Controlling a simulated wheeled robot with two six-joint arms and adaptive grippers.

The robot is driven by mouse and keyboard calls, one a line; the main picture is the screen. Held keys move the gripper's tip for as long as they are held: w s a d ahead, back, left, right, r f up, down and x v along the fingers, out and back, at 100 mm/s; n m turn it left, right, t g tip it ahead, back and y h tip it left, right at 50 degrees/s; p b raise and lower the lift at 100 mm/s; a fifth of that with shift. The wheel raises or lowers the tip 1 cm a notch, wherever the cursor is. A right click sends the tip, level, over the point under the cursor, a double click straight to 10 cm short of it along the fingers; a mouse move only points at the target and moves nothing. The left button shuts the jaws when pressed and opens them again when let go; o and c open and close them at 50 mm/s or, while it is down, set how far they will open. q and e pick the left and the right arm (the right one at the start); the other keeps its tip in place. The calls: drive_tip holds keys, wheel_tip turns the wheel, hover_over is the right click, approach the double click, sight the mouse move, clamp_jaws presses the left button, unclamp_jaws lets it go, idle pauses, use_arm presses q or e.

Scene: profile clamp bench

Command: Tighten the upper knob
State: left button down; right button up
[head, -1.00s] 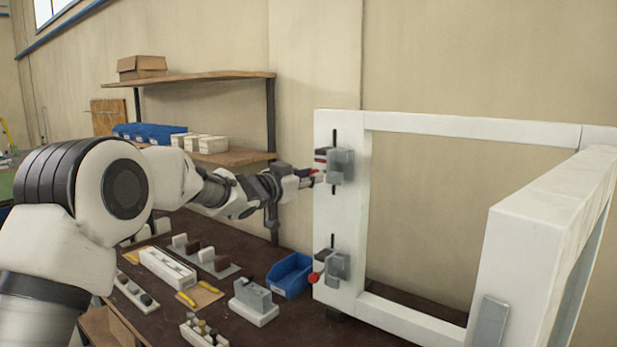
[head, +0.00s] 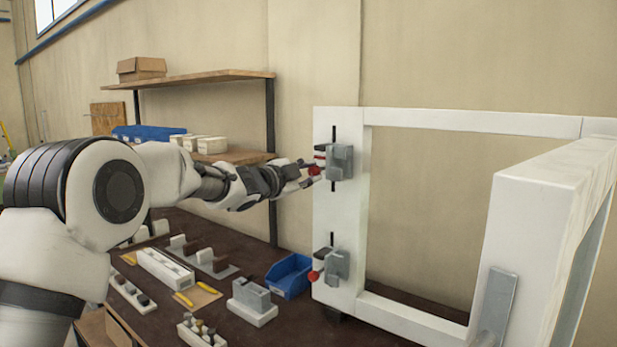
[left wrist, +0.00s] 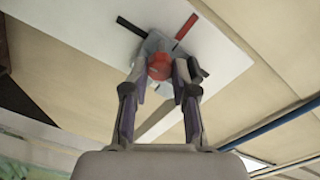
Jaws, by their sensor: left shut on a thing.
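The upper clamp (head: 341,163) is a grey block on the left post of the white frame, with a dark slot above and below it. Its red upper knob (head: 314,171) faces my left gripper (head: 307,173). In the left wrist view the red knob (left wrist: 159,66) sits between the two fingers of the left gripper (left wrist: 163,72), which is shut on it. The lower clamp (head: 337,264) on the same post has its own red knob (head: 313,276), which is free. My right gripper is not in view.
The white frame (head: 450,121) stands at the right. A dark bench below holds a blue bin (head: 290,277), a grey block on a white base (head: 252,302) and small parts. Wooden shelves (head: 205,79) stand behind my left arm. The frame's opening is clear.

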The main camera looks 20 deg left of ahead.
use_arm(q)
drive_tip(key=shift+m, duration=0.5)
drive_tip(key=c, duration=0.9)
unclamp_jaws()
drive_tip(key=v, duration=1.2)
drive_tip(key=shift+d+f, duration=0.1)
drive_tip(key=shift+w, duration=0.1)
